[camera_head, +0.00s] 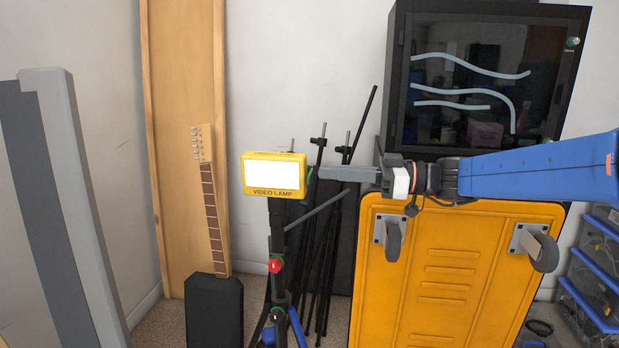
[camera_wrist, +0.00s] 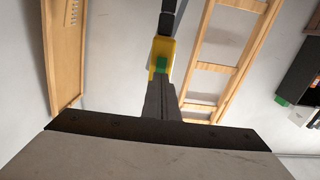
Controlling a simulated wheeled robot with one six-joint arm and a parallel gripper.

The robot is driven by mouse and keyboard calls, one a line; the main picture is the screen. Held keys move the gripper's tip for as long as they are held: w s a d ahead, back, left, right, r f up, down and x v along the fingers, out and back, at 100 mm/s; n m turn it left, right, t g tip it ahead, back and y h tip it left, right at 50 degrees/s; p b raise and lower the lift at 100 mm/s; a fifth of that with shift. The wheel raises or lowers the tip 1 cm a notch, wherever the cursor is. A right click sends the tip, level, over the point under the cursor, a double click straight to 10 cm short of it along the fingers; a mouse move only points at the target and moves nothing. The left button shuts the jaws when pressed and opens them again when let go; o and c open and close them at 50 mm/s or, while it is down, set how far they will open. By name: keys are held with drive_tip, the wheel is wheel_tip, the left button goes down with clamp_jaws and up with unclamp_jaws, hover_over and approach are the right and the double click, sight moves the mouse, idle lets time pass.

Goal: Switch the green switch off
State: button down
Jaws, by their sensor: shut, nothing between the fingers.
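The yellow video lamp (camera_head: 274,192) stands on a black stand in the head view, its front panel bright white. The green switch (camera_head: 310,174) sits on the lamp's right side, mostly hidden by my fingertips. In the wrist view the green switch (camera_wrist: 161,64) shows on the yellow lamp (camera_wrist: 168,46), just beyond my fingertips. My gripper (camera_head: 322,173) is shut and empty, reaching in from the right. Its tips are at or very close to the switch; I cannot tell whether they touch. The wrist view also shows my gripper (camera_wrist: 158,82) pointing at the switch.
An orange wheeled case (camera_head: 455,270) stands upright below my arm, with a black cabinet (camera_head: 480,80) above and behind. Black stands (camera_head: 325,235) are behind the lamp. A guitar neck (camera_head: 213,215) rises from a black box at left. Blue-edged bins (camera_head: 590,290) are at far right.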

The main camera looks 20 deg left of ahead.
drive_tip(key=shift+x, duration=1.35)
idle(1.0)
drive_tip(key=shift+v, duration=3)
drive_tip(key=shift+w, duration=0.1)
drive_tip(key=v, duration=1.7)
drive_tip(key=shift+d, duration=0.2)
